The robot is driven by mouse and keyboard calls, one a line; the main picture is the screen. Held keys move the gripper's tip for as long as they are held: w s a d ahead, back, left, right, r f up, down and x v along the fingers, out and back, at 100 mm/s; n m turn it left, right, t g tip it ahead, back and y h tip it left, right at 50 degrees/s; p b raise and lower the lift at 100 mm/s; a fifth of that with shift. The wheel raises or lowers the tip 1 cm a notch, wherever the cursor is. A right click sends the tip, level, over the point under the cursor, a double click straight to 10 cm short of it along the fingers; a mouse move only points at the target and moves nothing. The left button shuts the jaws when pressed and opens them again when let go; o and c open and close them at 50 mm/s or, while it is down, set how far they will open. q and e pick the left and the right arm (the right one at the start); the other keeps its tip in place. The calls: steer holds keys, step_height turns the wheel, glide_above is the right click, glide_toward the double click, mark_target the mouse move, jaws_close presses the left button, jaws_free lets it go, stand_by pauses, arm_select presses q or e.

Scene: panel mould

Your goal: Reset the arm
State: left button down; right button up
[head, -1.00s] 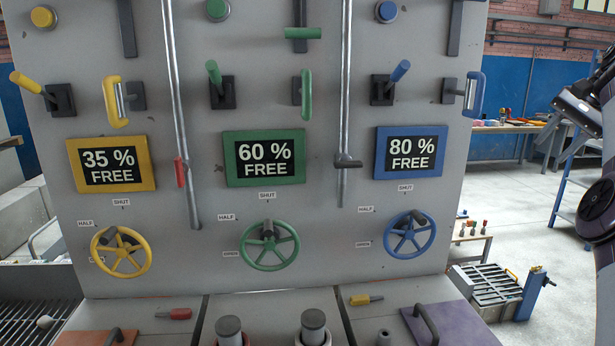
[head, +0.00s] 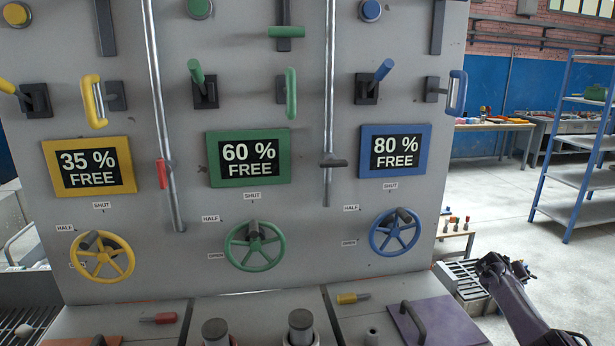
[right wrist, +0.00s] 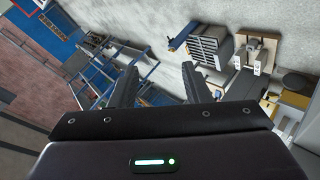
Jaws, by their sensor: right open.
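My right arm (head: 520,305) shows low at the right of the head view, to the right of the panel and clear of it. Its fingertips are hard to make out there. In the right wrist view my right gripper (right wrist: 158,84) has its two dark fingers spread apart with nothing between them. The grey panel (head: 205,275) stands upright in front of me. My left gripper is not in the views.
The panel carries a yellow handwheel (head: 103,257), a green handwheel (head: 254,247) and a blue handwheel (head: 395,232). A purple plate (head: 445,325) lies on the ledge. A blue-framed shelf (head: 575,180) stands behind at the right, with open floor before it.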

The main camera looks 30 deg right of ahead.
steer(key=s+a+f+n+t+y, duration=0.15)
steer(key=s+f+n, duration=0.45)
steer(key=s+f, duration=0.65)
steer(key=s+a+f+n+t, duration=0.1)
steer(key=s+a+f+n, duration=0.2)
steer(key=s+f+n, duration=0.7)
steer(key=s+a+f+m+y, duration=0.2)
steer(key=s+a+f+m, duration=0.15)
steer(key=a+f, duration=0.8)
steer(key=s+a+f+m+y, duration=0.2)
steer(key=s+a+f, duration=0.2)
steer(key=a+f, duration=0.75)
steer(key=s+a+f+m+g+y, duration=0.1)
steer(key=a+f+y, duration=0.1)
steer(key=a, duration=1.6)
steer(key=s+a+f+y, duration=0.1)
steer(key=a+f+y, duration=0.2)
steer(key=a, duration=1.5)
step_height(320, 180, down, 8)
steer(key=b, duration=0.8)
steer(key=shift+s+a, duration=0.2)
steer(key=shift+a, duration=0.15)
steer(key=shift+m, duration=0.25)
